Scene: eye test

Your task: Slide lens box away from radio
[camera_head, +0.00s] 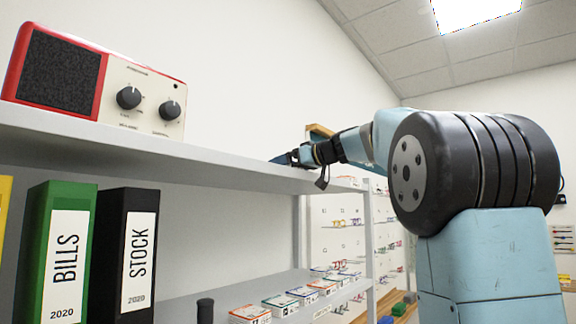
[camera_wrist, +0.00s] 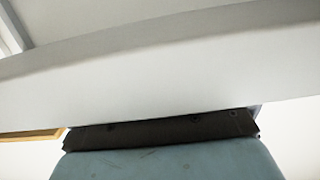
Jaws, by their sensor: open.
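The red and cream radio (camera_head: 95,85) stands on the top shelf (camera_head: 150,150) at the left of the head view. My gripper (camera_head: 287,158) is at the far right end of that shelf, well apart from the radio; it is open, though its fingers are small and dark there. I cannot make out a lens box beside the radio or at my gripper. Several small white-labelled boxes (camera_head: 280,304) sit in a row on the lower shelf; I cannot tell whether they are lens boxes. The wrist view shows a pale, shelf-like surface (camera_wrist: 140,85) and no box.
A green BILLS binder (camera_head: 60,250) and a black STOCK binder (camera_head: 130,250) stand under the top shelf. A dark upright cylinder (camera_head: 205,310) is at the lower front. Racks of eyeglasses (camera_head: 340,222) are beyond the shelf end. The top shelf looks clear between radio and gripper.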

